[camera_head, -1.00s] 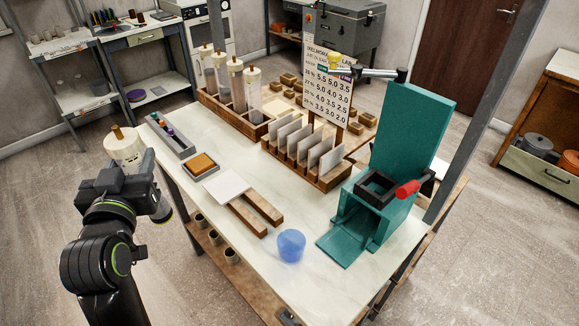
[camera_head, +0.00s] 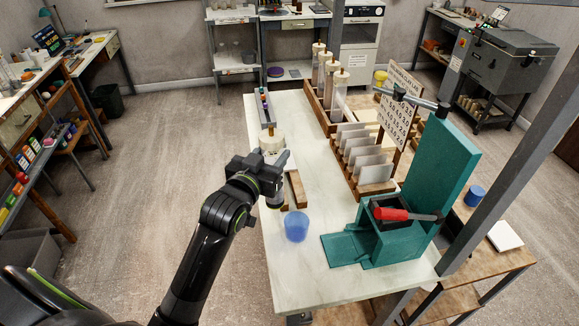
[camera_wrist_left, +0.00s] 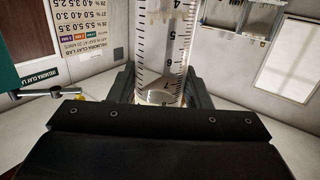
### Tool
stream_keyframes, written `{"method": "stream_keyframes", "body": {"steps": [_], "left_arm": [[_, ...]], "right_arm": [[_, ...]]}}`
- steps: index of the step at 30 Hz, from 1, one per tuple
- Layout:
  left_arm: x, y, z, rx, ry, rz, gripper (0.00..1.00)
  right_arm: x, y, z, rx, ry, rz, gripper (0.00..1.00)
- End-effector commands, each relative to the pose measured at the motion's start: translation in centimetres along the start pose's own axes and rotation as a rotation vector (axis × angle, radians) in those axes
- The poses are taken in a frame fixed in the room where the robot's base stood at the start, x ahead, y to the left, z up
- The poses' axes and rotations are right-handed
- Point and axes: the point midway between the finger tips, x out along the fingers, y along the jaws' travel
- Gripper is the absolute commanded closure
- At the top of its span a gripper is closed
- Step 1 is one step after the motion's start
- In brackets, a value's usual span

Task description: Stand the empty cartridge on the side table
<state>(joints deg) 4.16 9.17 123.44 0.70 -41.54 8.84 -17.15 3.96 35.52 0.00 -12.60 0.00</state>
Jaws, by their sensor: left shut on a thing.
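My left gripper (camera_head: 268,172) is shut on a clear cartridge and holds it at the left edge of the workbench. In the head view, the cartridge's cream end cap (camera_head: 272,145) with a brown tip shows above the fingers; most of its body is hidden. In the left wrist view, the cartridge (camera_wrist_left: 163,45) is a see-through tube with a black number scale, between the fingers (camera_wrist_left: 160,88). A pale rounded piece shows inside it near the 7 mark. A low wooden table (camera_head: 471,218) stands at the right, behind the grey post; I cannot tell whether it is the side table.
The workbench (camera_head: 300,280) holds a blue cup (camera_head: 296,226), a teal press (camera_head: 400,235) with a red handle, a rack of pale tiles (camera_head: 375,172) and a rack of other cartridges (camera_head: 328,85). A blue pot (camera_head: 475,196) and a white pad (camera_head: 505,235) sit on the low table.

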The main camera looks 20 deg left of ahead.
Motion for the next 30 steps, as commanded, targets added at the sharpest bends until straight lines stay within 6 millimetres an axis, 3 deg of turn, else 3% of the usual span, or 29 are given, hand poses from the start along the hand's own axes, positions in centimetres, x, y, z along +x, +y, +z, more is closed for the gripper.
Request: {"method": "stream_keyframes", "body": {"steps": [3, 15, 29, 30], "left_arm": [[0.1, 0.0, 2.0, -0.003, -0.003, 0.0, 1.0], [0.4, 0.0, 6.4, 0.0, -0.001, 0.0, 1.0], [0.5, 0.0, 7.3, 0.0, 0.003, 0.0, 1.0], [0.5, 0.0, 7.2, 0.0, 0.002, 0.0, 0.51]], "right_arm": [[-0.2, -0.1, -0.2, 0.001, 0.002, -0.002, 0.59], [-0.7, 1.2, -0.2, -0.006, 0.002, 0.014, 0.59], [-0.5, 1.1, -0.1, -0.006, 0.0, 0.013, 0.59], [-0.5, 1.1, -0.1, -0.006, 0.0, 0.013, 0.59]]}}
